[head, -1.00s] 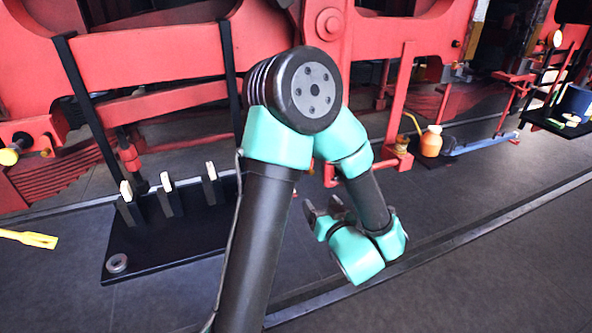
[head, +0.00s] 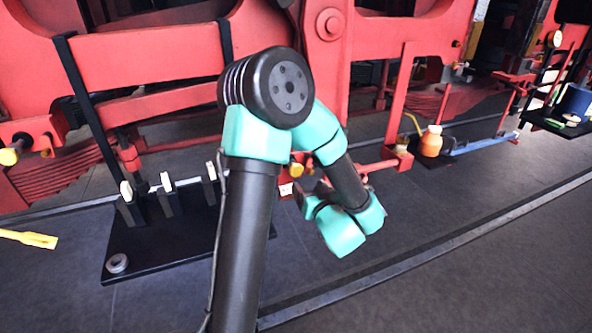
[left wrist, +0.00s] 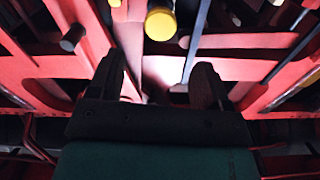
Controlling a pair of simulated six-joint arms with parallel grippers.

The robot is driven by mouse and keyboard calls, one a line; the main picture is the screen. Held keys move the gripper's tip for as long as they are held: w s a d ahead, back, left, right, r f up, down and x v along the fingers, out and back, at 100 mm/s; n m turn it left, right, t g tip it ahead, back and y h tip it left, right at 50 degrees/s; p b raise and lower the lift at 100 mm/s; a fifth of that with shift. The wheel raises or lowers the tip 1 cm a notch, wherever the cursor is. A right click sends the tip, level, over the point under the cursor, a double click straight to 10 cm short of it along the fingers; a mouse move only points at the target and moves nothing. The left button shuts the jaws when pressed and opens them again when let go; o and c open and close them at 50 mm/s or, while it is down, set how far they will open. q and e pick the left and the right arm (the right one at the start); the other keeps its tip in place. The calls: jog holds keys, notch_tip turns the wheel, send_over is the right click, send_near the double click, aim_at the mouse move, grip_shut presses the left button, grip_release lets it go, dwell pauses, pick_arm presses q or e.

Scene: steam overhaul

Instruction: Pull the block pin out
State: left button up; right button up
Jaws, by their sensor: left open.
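My left gripper (head: 312,192) is low in front of the red frame in the head view, partly hidden by my own wrist. In the left wrist view its two dark fingers (left wrist: 159,72) stand apart with nothing between them. A yellow round knob (left wrist: 160,23) is ahead of the fingers, above the gap. A yellow knob (head: 297,169) also shows just above the gripper in the head view. A dark round peg end (left wrist: 72,37) is at upper left in the wrist view. I cannot tell which of these is the block pin. My right gripper is not in view.
A black stand (head: 180,245) with several upright pieces and a small ring (head: 117,263) is at left. A yellow tool (head: 28,239) lies at far left. The foreground floor is clear.

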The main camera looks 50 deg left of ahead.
aim_at(297, 171)
pick_arm(q)
jog(key=x, duration=1)
jog(key=c, duration=1.3)
jog(key=shift+v, duration=2.3)
jog(key=o, duration=1.3)
jog(key=v, duration=1.7)
jog(key=shift+d, duration=0.2)
